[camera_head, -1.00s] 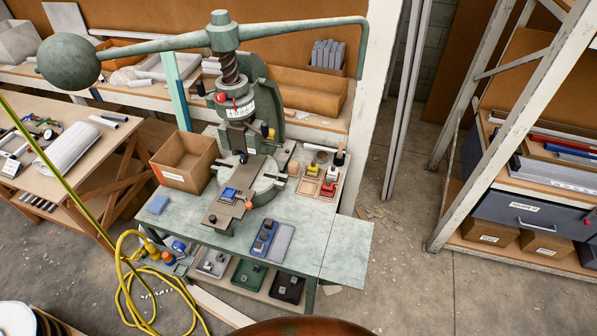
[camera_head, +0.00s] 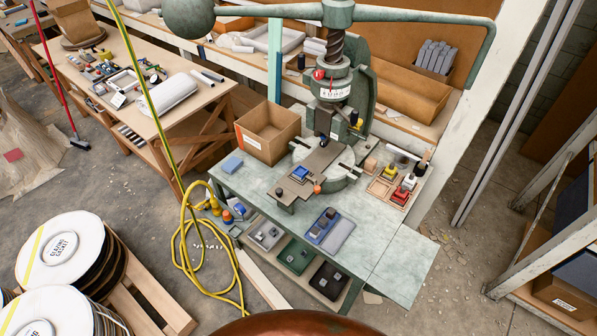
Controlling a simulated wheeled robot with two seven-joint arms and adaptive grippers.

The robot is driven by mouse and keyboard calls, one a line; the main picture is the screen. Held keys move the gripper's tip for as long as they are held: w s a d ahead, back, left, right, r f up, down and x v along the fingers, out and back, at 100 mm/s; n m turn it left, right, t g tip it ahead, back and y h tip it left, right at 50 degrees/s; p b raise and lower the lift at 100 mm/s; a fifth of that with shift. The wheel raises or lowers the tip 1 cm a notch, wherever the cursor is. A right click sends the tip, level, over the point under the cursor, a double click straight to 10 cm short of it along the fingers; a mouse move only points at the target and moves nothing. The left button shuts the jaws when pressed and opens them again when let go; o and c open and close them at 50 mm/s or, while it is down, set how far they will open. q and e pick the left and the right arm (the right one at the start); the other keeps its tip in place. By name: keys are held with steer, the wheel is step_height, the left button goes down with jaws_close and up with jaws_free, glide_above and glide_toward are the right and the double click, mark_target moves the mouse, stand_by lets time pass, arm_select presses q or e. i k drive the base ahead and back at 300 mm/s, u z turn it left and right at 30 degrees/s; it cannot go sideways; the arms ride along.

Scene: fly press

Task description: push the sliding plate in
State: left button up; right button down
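The green fly press (camera_head: 334,90) stands on a pale green bench (camera_head: 376,238). Its sliding plate (camera_head: 289,188) is a brownish flat bar that sticks out from the round press bed (camera_head: 340,172) toward the bench's front edge. A blue block (camera_head: 299,173) sits on the plate, and an orange knob (camera_head: 317,188) is beside it. The ram is above the bed. Neither of my grippers is in view.
A cardboard box (camera_head: 267,133) stands left of the press. A blue-and-grey tray (camera_head: 330,231) and a parts tray (camera_head: 394,182) lie on the bench. A yellow hose (camera_head: 182,262) lies on the floor. White-topped drums (camera_head: 62,248) stand at lower left.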

mark_target(286, 189)
steer(key=z, duration=0.35)
steer(key=k, duration=0.55)
steer(key=z, duration=0.85)
steer(key=i, duration=0.65)
steer(key=u, duration=0.75)
steer(key=i, duration=0.55)
steer(key=u, duration=0.6)
